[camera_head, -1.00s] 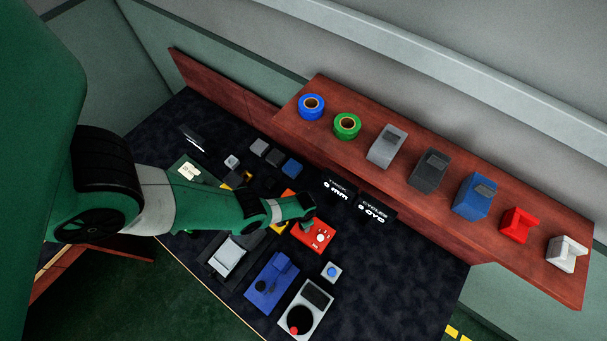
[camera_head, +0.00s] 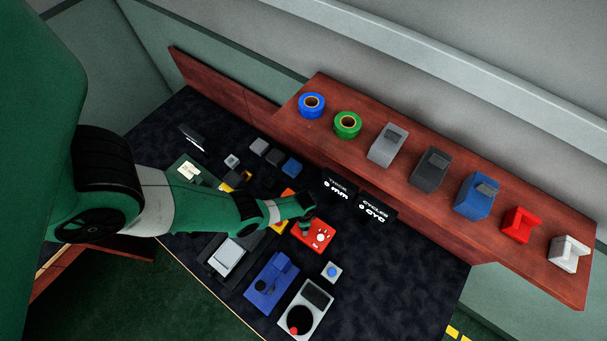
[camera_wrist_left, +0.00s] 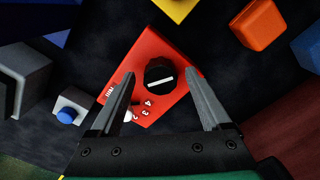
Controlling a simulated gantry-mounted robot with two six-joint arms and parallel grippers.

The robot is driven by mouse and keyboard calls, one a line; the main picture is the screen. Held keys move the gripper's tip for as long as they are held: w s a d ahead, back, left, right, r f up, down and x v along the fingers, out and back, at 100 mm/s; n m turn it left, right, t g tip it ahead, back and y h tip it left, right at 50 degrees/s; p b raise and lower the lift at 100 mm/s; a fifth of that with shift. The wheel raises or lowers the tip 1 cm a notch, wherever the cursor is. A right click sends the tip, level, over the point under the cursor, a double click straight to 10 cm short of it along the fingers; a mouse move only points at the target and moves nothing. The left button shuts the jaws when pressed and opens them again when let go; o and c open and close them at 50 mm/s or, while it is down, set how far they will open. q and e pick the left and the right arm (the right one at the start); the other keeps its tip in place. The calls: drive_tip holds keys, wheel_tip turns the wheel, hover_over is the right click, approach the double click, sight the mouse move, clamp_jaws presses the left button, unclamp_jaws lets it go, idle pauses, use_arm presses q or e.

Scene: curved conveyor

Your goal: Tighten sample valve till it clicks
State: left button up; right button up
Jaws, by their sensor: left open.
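A red box (camera_head: 313,235) sits on the dark bench mat. In the left wrist view, the red box (camera_wrist_left: 151,62) carries a black round knob (camera_wrist_left: 160,76) with a white pointer line, and printed numbers near its lower edge. No label reading as a sample valve is legible, so I cannot tell for certain which device it is. My left gripper (camera_wrist_left: 160,80) is open, with one finger on each side of the knob and a gap visible around it. In the head view, my left gripper (camera_head: 310,214) is over the box's upper left part. My right gripper is not in view.
A blue device (camera_head: 270,284), a grey device with a red button (camera_head: 306,309) and a blue-button box (camera_head: 331,271) stand nearby. Two black displays (camera_head: 376,206) stand behind the red box. A wooden shelf (camera_head: 450,215) holds tape rolls and several coloured blocks.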

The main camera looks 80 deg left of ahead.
use_arm(q)
wheel_tip(320, 180, up, 12)
drive_tip(key=p, duration=1.1)
drive_tip(key=shift+f, duration=0.2)
